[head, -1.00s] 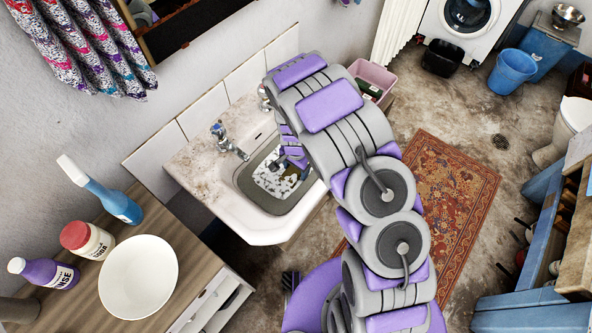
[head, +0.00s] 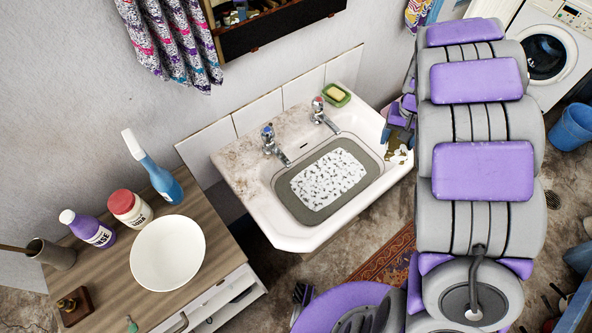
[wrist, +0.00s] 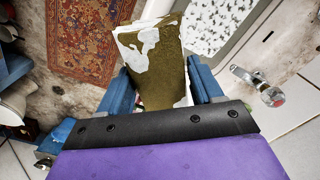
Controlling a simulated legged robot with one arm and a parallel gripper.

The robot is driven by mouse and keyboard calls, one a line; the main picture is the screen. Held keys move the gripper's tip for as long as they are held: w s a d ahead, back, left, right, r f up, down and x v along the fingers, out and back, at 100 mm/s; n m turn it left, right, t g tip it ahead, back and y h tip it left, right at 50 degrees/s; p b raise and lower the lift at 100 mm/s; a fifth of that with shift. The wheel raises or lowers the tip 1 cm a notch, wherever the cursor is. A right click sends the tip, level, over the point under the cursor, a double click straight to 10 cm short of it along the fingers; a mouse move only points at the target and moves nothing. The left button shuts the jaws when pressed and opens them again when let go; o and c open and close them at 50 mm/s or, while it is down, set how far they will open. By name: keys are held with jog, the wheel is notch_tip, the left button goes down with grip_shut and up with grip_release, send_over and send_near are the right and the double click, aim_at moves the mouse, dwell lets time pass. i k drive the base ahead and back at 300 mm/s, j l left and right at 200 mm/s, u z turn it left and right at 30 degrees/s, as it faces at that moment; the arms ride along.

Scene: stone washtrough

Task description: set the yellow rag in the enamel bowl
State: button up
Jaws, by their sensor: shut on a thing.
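The yellow rag (wrist: 158,65), dull ochre with white patches, is between the two blue fingers of my gripper (wrist: 163,82) in the wrist view. In the head view my gripper (head: 396,132) is partly hidden by my arm; the rag (head: 399,154) shows below it, above the right end of the washtrough. The enamel bowl (head: 168,257), white, round and seemingly empty, stands on the wooden counter to the left, far from my gripper.
A blue spray bottle (head: 160,180), red-capped bottle (head: 130,208) and purple bottle (head: 88,229) stand behind the bowl.

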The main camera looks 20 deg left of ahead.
aim_at(175, 257)
jog(key=k+j+z, duration=0.25)
jog(key=k+j, duration=1.15)
